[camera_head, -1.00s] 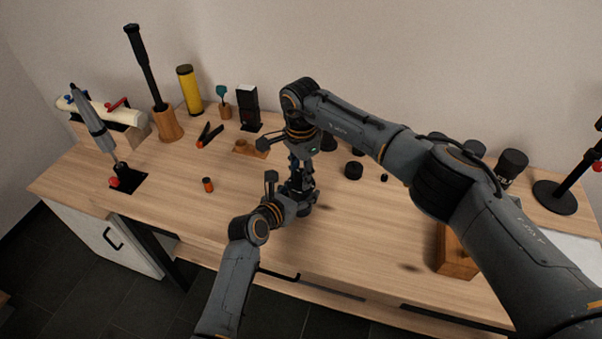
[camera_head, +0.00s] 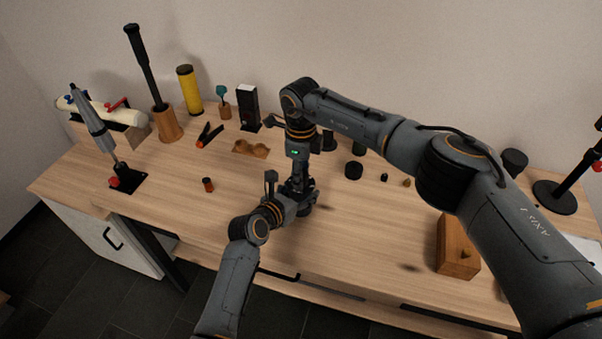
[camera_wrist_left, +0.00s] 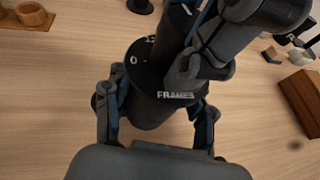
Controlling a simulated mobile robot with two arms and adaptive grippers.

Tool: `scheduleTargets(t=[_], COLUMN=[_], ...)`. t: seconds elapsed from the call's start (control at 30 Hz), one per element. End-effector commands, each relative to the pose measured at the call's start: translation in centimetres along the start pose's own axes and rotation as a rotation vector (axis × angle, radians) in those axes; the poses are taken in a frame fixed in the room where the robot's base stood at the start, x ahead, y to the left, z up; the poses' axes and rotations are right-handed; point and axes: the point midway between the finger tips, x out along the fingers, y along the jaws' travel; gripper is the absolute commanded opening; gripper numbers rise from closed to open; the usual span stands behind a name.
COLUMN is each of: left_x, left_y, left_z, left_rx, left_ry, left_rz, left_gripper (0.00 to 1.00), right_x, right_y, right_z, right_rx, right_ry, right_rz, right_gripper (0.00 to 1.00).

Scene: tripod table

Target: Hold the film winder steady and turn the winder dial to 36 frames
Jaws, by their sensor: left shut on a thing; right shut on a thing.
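The film winder is a black cylinder (camera_wrist_left: 146,110) standing on the table in the left wrist view. Its round top dial (camera_wrist_left: 145,72) carries white markings, with "FRAMES" on the near edge. In the head view the winder (camera_head: 307,209) is mostly hidden by my grippers. My left gripper (camera_wrist_left: 155,112) has one finger on each side of the winder's body and is shut on it from the front. My right gripper (camera_wrist_left: 180,62) comes down from above and is shut at the dial, covering its centre and right side. The number the dial is set to cannot be read.
Orange-handled pliers (camera_head: 209,136), a small orange-capped canister (camera_head: 208,185) and a wooden tray (camera_head: 250,149) lie to the left. Black caps (camera_head: 354,170) stand to the right of the winder, and a wooden box (camera_head: 457,246) farther right. The front table middle is clear.

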Motion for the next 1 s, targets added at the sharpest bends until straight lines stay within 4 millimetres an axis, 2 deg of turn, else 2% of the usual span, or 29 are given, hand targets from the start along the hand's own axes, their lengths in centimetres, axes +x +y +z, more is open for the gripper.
scheduleTargets(t=[1.0], left_x=[0.01], left_y=[-0.15], left_z=[-0.03], left_rx=[0.000], left_ry=[0.001], left_rz=[-0.003], left_gripper=[0.13], right_x=[0.10], right_y=[-0.13], right_z=[-0.07], right_rx=[0.965], right_ry=[-0.001], right_rz=[-0.002], right_gripper=[0.02])
